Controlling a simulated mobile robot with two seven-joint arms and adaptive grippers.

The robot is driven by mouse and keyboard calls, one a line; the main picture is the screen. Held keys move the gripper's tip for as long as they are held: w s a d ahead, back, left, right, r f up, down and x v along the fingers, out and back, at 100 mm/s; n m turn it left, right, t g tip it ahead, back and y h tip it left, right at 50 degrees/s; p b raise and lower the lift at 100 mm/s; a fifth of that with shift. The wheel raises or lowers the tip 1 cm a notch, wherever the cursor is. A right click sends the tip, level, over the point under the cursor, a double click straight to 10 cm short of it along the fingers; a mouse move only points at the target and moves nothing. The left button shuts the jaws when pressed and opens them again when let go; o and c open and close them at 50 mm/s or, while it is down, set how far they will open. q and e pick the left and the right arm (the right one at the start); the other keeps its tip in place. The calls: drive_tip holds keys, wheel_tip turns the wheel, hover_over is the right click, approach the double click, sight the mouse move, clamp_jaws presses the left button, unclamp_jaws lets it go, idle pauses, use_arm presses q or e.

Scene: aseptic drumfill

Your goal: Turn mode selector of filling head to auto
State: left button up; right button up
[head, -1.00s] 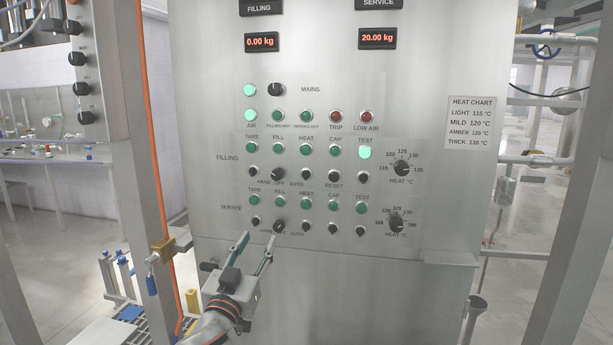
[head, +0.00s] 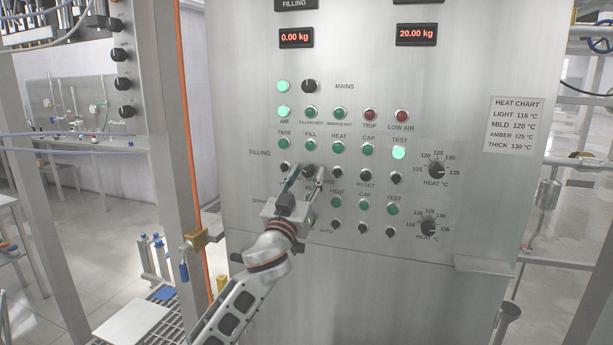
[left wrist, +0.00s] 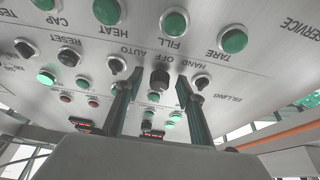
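The filling mode selector (head: 309,170), a black knob, is on the upright steel panel in the filling row, above its HAND, OFF, AUTO label. In the left wrist view, which is upside down, this knob (left wrist: 159,78) lies between my two fingertips. I cannot make out which way it points. My left gripper (head: 308,180) is open, its fingers reaching up to the panel on either side of the knob. In the left wrist view a gap shows between each finger and the knob. The gripper hides the service selector and part of the labels. My right gripper is not in view.
Green service-row buttons (head: 336,202) and small black knobs (head: 336,224) lie close to the right of my gripper. The filling heat dial (head: 436,170) is farther right. A steel post (head: 170,130) with an orange hose (head: 188,120) stands left of the panel.

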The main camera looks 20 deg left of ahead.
use_arm(q)
clamp_jaws()
